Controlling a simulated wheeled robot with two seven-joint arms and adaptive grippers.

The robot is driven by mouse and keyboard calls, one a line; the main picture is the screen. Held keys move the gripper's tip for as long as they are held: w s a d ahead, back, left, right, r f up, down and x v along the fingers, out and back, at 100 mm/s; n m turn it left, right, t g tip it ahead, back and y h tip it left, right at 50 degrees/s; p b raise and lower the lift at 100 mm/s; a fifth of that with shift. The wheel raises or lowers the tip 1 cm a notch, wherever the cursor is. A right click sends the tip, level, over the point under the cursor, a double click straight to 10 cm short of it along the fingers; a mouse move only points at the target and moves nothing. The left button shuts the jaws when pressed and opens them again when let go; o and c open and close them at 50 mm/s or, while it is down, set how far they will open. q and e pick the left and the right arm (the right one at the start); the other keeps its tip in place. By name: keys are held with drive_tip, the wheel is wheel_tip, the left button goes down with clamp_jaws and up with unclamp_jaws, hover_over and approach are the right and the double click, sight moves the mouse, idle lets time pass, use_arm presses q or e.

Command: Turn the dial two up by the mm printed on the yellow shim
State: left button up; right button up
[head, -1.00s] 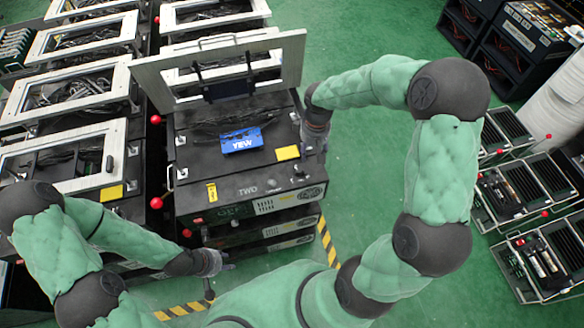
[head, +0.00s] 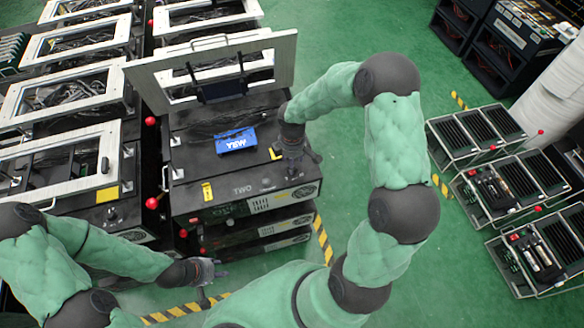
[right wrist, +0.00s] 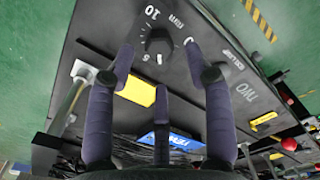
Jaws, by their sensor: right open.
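The black round dial (right wrist: 158,42) shows in the right wrist view on a dark panel, with white numbers and "mm" around it. In the head view my right gripper (head: 300,158) is over the right front corner of the box marked TWO and hides the dial. A yellow tag (head: 207,192) with dark print lies left of TWO; its print is unreadable. My left gripper (head: 207,272) hangs in front of the box, finger state unclear.
A yellow plate (head: 275,153), partly hidden by my right gripper, and a blue labelled block (head: 236,141) are on the box top. A raised framed lid (head: 210,75) stands behind. A clamp (right wrist: 277,76) is near the dial. Similar boxes stand at left.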

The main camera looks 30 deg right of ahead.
drive_tip(key=shift+f+b, duration=0.4)
drive_tip(key=shift+f, duration=1.55)
clamp_jaws()
